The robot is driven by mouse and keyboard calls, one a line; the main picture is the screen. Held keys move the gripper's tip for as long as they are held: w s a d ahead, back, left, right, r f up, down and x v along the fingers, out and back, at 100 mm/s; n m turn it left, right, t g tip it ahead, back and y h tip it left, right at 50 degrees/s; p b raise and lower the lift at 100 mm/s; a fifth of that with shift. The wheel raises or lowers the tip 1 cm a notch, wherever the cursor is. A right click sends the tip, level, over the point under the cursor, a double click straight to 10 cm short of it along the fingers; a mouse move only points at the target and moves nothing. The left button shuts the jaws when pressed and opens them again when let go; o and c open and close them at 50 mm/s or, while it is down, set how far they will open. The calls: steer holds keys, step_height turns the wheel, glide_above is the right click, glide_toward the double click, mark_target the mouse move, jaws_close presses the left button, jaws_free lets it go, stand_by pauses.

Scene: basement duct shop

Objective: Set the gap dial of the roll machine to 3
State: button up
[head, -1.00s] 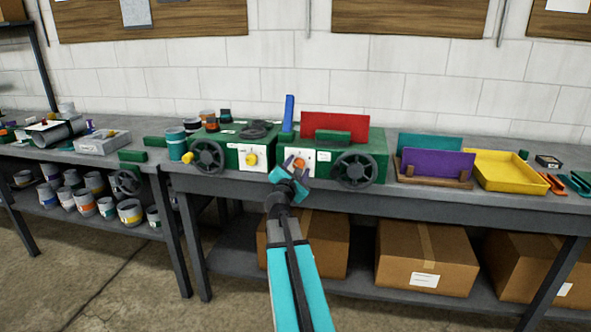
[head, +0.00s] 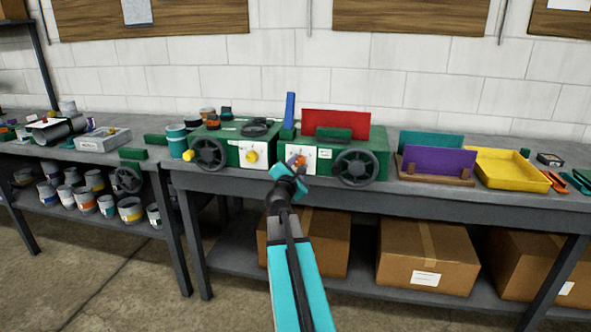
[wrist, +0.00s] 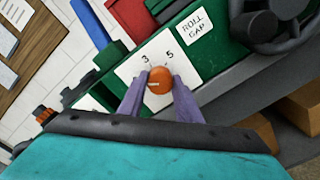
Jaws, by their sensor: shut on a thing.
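The roll machine is a green box on the bench; its white dial plate (head: 324,154) faces me. The numbers 3 (wrist: 146,59) and 5 (wrist: 168,56) show above the dial; other marks are hidden or unclear. A small pale mark shows on the dial's left part; I cannot tell exactly which number it points to. My gripper (wrist: 160,83) is shut on the dial, one purple finger on each side. In the head view my gripper (head: 293,167) partly covers the dial.
A dark handwheel (head: 355,168) stands out right of the dial. A second green machine with a yellow dial (head: 251,156) is at the left. A blue upright bar (head: 289,110) and red sheet (head: 337,123) rise behind. Cardboard boxes (head: 427,275) sit below.

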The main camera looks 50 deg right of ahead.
steer(key=m+b, duration=0.5)
steer(key=shift+d+f+m+b, duration=0.1)
steer(key=shift+d+m+b, duration=0.05)
steer(key=shift+m+b, duration=0.2)
steer(key=m+b, duration=0.3)
steer(key=shift+s+m, duration=0.1)
steer(key=shift+m, duration=0.25)
steer(key=shift+r+m+b, duration=0.2)
steer(key=shift+m+b, duration=0.3)
steer(key=o, duration=1.1)
steer(key=shift+c, duration=0.2)
